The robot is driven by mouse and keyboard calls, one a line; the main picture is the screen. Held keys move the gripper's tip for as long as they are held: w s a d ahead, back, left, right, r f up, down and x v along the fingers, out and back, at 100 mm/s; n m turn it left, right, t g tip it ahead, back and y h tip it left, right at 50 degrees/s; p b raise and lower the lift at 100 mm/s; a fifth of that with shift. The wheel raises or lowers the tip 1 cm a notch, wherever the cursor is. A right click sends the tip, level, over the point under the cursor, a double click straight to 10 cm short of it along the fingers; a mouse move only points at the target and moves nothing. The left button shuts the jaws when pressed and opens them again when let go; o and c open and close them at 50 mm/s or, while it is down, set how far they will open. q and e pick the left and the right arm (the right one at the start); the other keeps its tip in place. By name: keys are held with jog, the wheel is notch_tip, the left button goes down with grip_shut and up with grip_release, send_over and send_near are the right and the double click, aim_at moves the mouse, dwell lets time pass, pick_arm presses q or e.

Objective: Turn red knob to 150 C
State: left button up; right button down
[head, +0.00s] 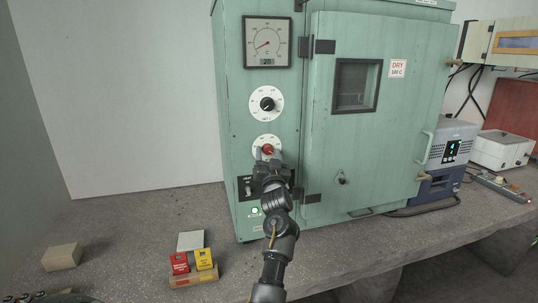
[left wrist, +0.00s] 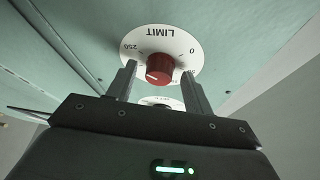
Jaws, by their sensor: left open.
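The red knob (head: 268,150) sits on a white dial plate (head: 267,141) low on the green oven's control strip. In the left wrist view the knob (left wrist: 160,68) shows a pale pointer mark, and its plate (left wrist: 180,44) reads LIMIT, upside down, with 250 and 0. My left gripper (head: 267,155) is at this knob; its open fingers (left wrist: 158,76) stand either side of it with visible gaps. I cannot tell how deep the tips reach along the knob. The knob's exact setting is too small to read. My right gripper is out of view.
Above are a black knob (head: 267,104) and a square gauge (head: 268,43). The oven door (head: 362,120) is shut, with a handle (head: 427,148). A grey-blue device (head: 447,150) stands right.

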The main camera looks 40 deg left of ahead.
pick_arm(q)
jog(key=c, duration=1)
jog(key=shift+o, duration=0.2)
jog(key=shift+f, duration=0.1)
